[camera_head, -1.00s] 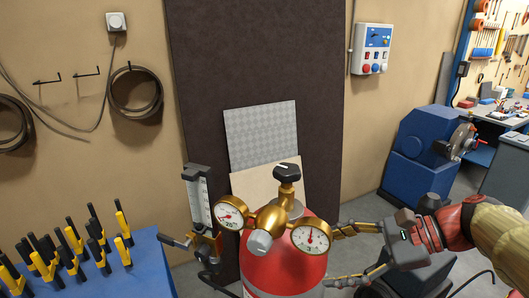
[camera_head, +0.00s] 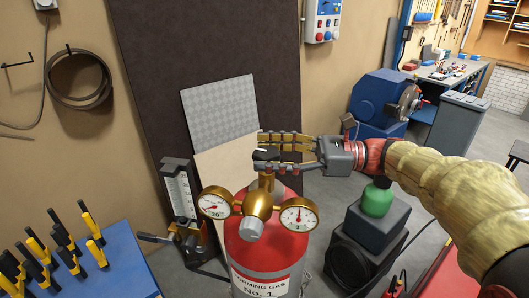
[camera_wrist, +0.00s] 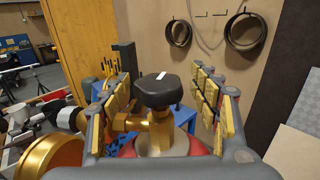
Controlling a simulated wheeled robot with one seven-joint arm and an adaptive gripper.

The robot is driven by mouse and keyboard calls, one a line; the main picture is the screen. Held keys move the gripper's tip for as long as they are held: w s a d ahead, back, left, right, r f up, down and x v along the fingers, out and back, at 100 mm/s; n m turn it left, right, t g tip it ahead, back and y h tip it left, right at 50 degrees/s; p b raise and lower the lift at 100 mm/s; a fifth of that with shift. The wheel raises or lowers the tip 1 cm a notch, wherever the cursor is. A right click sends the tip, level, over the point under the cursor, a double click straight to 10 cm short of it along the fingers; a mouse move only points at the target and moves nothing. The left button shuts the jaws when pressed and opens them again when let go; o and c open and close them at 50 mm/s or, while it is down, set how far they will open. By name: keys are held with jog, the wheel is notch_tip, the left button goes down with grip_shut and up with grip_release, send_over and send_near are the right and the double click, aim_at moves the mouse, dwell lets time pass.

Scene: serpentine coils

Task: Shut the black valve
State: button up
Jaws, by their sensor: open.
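The black valve knob (camera_head: 268,154) sits on the brass stem at the top of the red gas cylinder (camera_head: 262,252). In the wrist view the knob (camera_wrist: 158,95) is dark and faceted, with a short white mark on top. My gripper (camera_head: 260,151) reaches in from the right, open, with its fingers on either side of the knob. The wrist view shows the gripper (camera_wrist: 158,82) with a gap between each finger and the knob. In the head view the fingers hide part of the knob.
Two brass gauges (camera_head: 215,203) (camera_head: 298,215) stand out from the cylinder's front. A blue table (camera_head: 118,262) with yellow-black clamps is at left. A lever device (camera_head: 180,192) stands left of the cylinder. A green-topped black unit (camera_head: 376,200) is below my arm.

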jog(key=shift+a, duration=0.5)
jog(key=shift+d, duration=0.1)
jog(key=shift+c, duration=0.4)
jog(key=c, duration=1.1)
jog(key=shift+r, duration=0.1)
jog(key=m+t+p, duration=0.1)
jog(key=m+t, duration=0.1)
jog(key=t, duration=0.1)
jog(key=shift+s+r+h, duration=0.1)
jog(key=shift+r+h, duration=0.05)
jog(key=shift+h, duration=0.15)
jog(key=shift+m+t+h+p, duration=0.35)
jog(key=shift+m+t+h, duration=0.45)
jog(key=shift+m+t, duration=0.65)
jog(key=shift+t, duration=0.35)
